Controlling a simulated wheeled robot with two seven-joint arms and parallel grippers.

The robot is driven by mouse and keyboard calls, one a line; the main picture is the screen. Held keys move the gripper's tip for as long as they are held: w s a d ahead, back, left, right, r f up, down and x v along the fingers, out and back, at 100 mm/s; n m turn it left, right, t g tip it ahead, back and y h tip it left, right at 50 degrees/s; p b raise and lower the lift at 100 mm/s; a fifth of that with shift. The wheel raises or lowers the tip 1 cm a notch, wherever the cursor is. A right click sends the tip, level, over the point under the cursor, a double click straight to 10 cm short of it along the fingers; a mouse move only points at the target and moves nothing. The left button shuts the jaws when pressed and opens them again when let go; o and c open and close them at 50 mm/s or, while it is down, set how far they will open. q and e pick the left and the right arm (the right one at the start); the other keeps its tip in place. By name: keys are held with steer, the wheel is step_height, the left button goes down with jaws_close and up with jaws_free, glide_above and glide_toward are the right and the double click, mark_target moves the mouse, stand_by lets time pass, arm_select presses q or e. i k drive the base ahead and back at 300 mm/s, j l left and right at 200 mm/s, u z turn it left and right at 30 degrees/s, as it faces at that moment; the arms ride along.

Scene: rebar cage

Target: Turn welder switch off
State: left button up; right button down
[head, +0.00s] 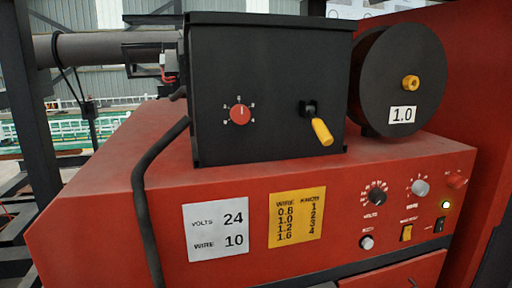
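The red welder (110,225) fills the lower part of the head view. A yellow switch (406,233) is to the left of the black one. The switch positions are too small to read. Neither of my grippers is in view.
A black box (268,150) with a red knob (240,115) and a yellow-handled crank (321,131) stands on top, beside a black spool (395,75). The panel has dials, including a black knob (377,197). A black cable (140,200) hangs over the front.

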mark_target(454, 181)
steer(key=z, duration=1.25)
